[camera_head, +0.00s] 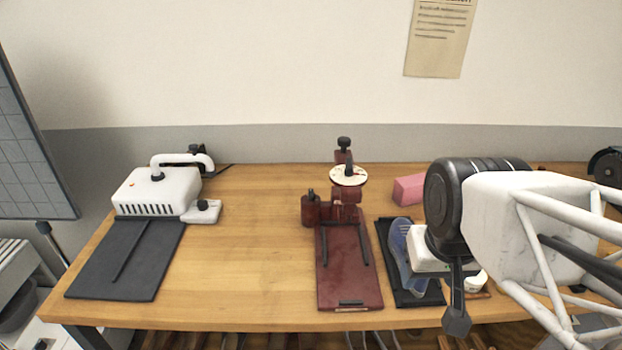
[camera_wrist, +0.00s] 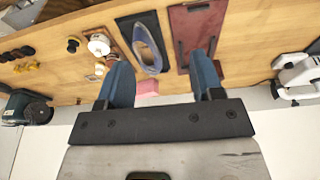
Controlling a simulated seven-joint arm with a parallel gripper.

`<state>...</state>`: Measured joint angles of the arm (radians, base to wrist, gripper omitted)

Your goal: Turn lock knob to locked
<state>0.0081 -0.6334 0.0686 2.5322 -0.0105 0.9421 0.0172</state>
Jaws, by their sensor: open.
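I cannot tell for sure which knob is the lock knob. A dark red device (camera_head: 349,262) stands mid-table with a black knob (camera_head: 344,143) on top, above a pale round disc (camera_head: 348,176). A second dark knob (camera_head: 311,193) sits on its left side. A white machine (camera_head: 157,190) at the left has a small dark knob (camera_head: 203,204) on its side block. My gripper (camera_wrist: 160,77) is open and empty, its blue fingers apart above the table's right part. The red device shows partly beyond the right finger in the wrist view (camera_wrist: 195,30). The knob's marks are too small to read.
A black tray (camera_head: 430,297) with a blue sole-shaped piece (camera_head: 399,245) lies right of the red device. A pink block (camera_head: 408,189) stands behind it. A dark round machine (camera_head: 606,167) is far right. The wooden table (camera_head: 255,262) is clear between the white machine and red device.

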